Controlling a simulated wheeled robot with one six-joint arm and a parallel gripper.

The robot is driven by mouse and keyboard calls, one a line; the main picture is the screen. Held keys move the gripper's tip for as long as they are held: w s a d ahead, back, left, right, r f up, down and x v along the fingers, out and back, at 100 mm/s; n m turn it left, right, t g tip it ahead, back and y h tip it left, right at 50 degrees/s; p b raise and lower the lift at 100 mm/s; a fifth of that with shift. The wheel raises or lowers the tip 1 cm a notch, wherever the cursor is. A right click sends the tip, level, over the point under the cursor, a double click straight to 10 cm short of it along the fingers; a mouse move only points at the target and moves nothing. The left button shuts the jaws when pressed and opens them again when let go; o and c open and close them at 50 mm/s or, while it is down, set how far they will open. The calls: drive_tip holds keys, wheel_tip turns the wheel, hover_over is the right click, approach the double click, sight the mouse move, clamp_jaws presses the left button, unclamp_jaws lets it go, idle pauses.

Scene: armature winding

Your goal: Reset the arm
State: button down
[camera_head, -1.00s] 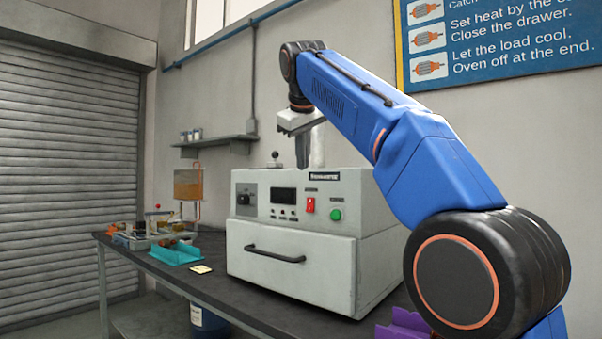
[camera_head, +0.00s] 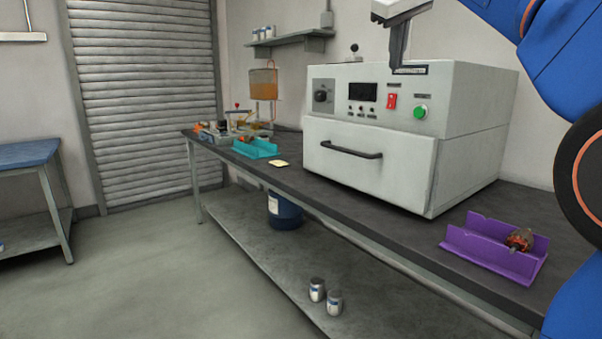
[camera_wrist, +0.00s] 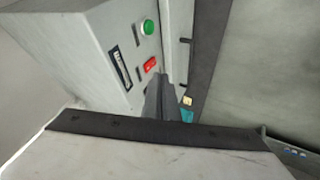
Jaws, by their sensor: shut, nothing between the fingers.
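My blue arm runs off the right edge in the head view. The oven (camera_head: 470,110) stands on the dark bench with its drawer (camera_head: 365,165) closed.
A purple tray (camera_head: 480,255) holding an armature (camera_head: 519,240) lies right of the oven. Two small cans (camera_head: 334,302) stand on the lower shelf.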

drive_tip(key=s+d+f+m, duration=0.1)
drive_tip(key=s+f, duration=1)
drive_tip(key=f, duration=0.6)
drive_tip(key=s+d+f+m+g+y, duration=0.1)
drive_tip(key=s+d+f+m, duration=0.1)
drive_tip(key=s+f, duration=1)
drive_tip(key=s+d+f+m+g+y, duration=0.1)
drive_tip(key=s+d+f+m, duration=0.1)
drive_tip(key=s+f, duration=1)
wheel_tip(320, 180, down, 11)
drive_tip(key=shift+f, duration=0.15)
drive_tip(key=c, duration=2.4)
unclamp_jaws()
drive_tip(key=shift+c, duration=0.2)
